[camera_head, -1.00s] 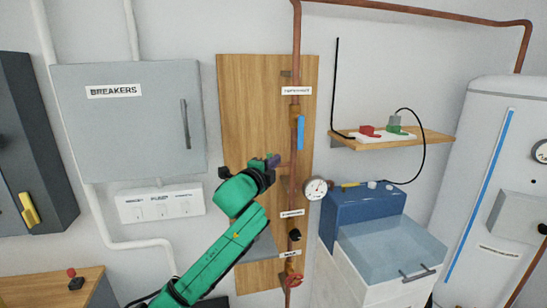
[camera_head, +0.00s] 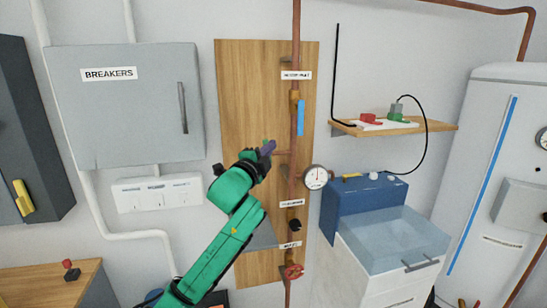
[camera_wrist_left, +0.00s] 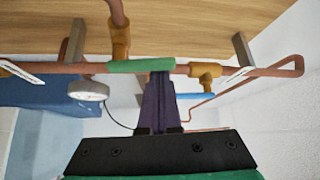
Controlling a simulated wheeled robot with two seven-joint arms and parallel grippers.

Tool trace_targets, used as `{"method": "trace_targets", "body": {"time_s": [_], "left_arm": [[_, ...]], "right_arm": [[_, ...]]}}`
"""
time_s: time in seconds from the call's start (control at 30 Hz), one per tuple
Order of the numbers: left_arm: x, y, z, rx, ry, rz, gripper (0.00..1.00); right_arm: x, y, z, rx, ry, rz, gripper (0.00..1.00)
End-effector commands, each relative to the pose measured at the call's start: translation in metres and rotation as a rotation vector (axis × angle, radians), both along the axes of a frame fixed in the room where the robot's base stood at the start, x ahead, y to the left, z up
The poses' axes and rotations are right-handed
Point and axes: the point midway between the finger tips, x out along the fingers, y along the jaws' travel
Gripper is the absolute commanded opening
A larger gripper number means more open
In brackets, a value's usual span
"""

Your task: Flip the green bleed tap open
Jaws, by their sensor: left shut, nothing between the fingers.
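The green bleed tap handle (camera_wrist_left: 142,66) shows in the wrist view as a short bar, running along the picture's width beside an orange-brown valve body (camera_wrist_left: 120,45). My left gripper (camera_wrist_left: 161,76) is shut and empty. Its purple fingertips are at the near edge of the green bar, toward its right end; they look to be touching it, but I cannot be sure. In the head view my left gripper (camera_head: 268,148) is in front of the wooden board, left of the vertical copper pipe (camera_head: 295,135), and hides most of the tap. My right gripper is not in view.
A blue lever (camera_head: 300,118) sits on the pipe above, and it also shows in the wrist view (camera_wrist_left: 195,96). A round gauge (camera_head: 316,177) and a red wheel (camera_head: 293,272) are below. A shelf (camera_head: 400,127) is at right; a breaker box (camera_head: 130,115) is at left.

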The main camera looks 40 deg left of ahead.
Motion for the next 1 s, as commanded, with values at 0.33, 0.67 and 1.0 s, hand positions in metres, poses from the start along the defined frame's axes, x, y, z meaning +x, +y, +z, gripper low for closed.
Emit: {"method": "trace_targets", "body": {"time_s": [0.33, 0.67, 1.0], "left_arm": [[-0.012, 0.009, -0.015, -0.188, -0.266, 0.0, 0.0], [-0.022, 0.016, -0.022, -0.371, -0.524, 0.0, 0.0], [-0.028, 0.02, -0.031, -0.557, -0.786, -0.003, 0.0]], "right_arm": [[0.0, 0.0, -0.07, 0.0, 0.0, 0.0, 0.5], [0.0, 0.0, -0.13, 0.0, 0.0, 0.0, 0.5], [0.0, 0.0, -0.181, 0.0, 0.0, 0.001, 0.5]]}}
